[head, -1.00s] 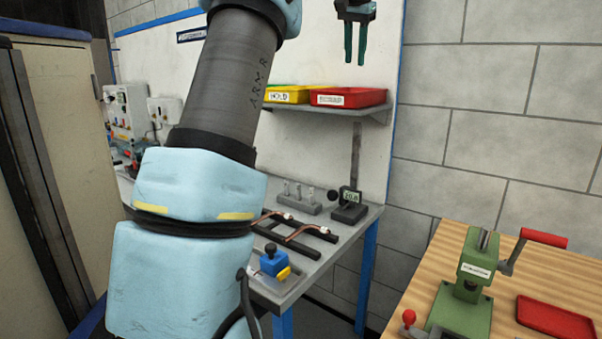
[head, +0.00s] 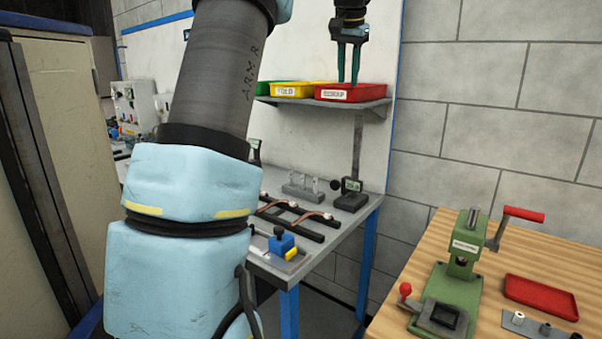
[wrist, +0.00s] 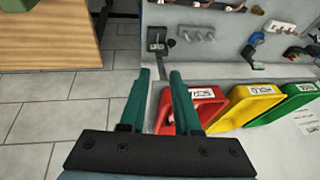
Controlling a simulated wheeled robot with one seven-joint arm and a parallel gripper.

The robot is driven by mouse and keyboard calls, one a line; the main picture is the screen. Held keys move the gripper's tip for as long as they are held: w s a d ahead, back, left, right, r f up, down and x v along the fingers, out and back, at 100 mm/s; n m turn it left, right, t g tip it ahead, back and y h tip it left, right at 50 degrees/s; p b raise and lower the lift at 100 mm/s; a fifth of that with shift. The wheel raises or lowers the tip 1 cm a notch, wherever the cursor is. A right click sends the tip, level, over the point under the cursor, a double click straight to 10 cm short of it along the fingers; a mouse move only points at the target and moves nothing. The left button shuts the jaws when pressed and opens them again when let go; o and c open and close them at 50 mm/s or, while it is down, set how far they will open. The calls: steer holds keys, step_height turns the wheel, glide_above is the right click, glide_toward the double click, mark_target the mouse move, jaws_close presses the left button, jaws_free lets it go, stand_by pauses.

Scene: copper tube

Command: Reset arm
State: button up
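My gripper (head: 348,82) hangs pointing down in front of or over the red tray (head: 366,91) on the wall shelf. In the wrist view my gripper (wrist: 160,76) has its two green fingers apart, with nothing between the tips. The red tray (wrist: 210,101) lies just beyond the right finger there; a small pale item shows inside it, too hidden to name. Copper tubes (head: 314,216) lie across dark rails on the grey bench. My blue arm covers part of the bench in the head view.
Yellow (head: 291,90) and green (head: 264,89) trays stand beside the red one on the shelf (head: 372,108). A wooden table (head: 483,298) at right carries a green press (head: 461,262) and a flat red tray (head: 541,296). Open floor (wrist: 52,100) lies between bench and table.

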steer(key=s+a+f+n+g, duration=0.1)
steer(key=s+a+f, duration=0.4)
steer(key=f, duration=0.4)
steer(key=s+a+f+n+b, duration=0.1)
steer(key=s+a+f+n, duration=0.1)
steer(key=s+a+f, duration=0.35)
steer(key=s+a+f+n+g, duration=0.1)
steer(key=s+a+f, duration=0.2)
steer(key=s+f, duration=0.55)
steer(key=s+a+f+n, duration=0.1)
steer(key=s+a+f, duration=0.1)
steer(key=s+f, duration=0.2)
steer(key=s+a+f+n+g, duration=0.1)
steer(key=s+a+f, duration=0.2)
steer(key=s+f, duration=0.2)
steer(key=shift+f+y, duration=0.3)
steer(key=shift+f, duration=0.3)
